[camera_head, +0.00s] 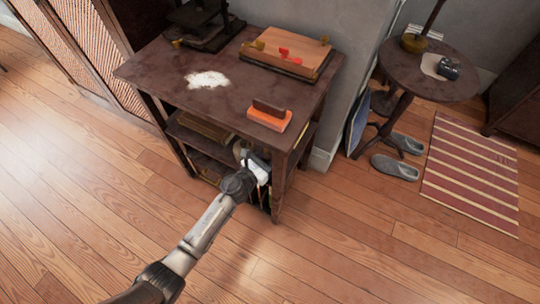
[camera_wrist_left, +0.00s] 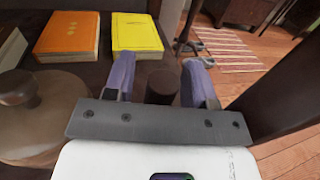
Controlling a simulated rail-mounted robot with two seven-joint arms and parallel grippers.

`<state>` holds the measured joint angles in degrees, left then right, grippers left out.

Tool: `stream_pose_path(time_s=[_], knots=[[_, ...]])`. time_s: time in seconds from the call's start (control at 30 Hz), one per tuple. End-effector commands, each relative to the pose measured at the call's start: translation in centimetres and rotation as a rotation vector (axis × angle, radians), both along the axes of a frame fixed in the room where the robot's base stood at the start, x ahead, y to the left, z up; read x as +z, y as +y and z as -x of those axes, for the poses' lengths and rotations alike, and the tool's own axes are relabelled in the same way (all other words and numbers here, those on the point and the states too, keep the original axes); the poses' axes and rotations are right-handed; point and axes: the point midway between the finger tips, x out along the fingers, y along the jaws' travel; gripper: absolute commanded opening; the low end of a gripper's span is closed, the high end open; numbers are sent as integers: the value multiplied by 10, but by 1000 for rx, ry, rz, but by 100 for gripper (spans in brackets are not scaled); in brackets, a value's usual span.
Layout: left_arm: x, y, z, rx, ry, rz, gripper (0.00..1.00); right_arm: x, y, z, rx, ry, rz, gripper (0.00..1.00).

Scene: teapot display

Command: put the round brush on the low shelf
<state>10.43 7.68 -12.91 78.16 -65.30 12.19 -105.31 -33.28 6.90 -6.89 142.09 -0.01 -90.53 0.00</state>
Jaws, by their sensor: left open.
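My left gripper (camera_head: 256,165) reaches into the front of the dark wooden table's lower shelving. In the left wrist view the open fingers (camera_wrist_left: 160,76) stand on either side of a dark brown cylinder (camera_wrist_left: 161,87), with gaps visible at both sides. A round, light-brown wooden piece with a knob on top (camera_wrist_left: 42,118) is to the left of the gripper; it may be the round brush, but bristles are not visible. The low shelf (camera_head: 196,138) is partly hidden by the tabletop and my arm. My right gripper is not in view.
An orange book (camera_wrist_left: 67,36) and a yellow book (camera_wrist_left: 137,34) lie beyond the fingers. A table leg (camera_head: 280,185) stands close to the gripper's right. An orange-and-brown block (camera_head: 269,115), white powder (camera_head: 207,79) and a wooden board (camera_head: 286,52) are on the tabletop.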

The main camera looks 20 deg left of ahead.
Motion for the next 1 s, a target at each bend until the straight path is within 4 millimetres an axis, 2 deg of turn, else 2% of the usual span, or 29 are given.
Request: stream_pose_path(time_s=[0.17,0.5,0.7,1.0], knots=[[6,1,3,1,2,0,51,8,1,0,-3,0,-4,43],[5,26,62,0,2,0,51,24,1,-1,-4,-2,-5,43],[5,38,90,0,1,1,51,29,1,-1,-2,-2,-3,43],[5,46,110,-1,-1,0,51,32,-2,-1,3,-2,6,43]])
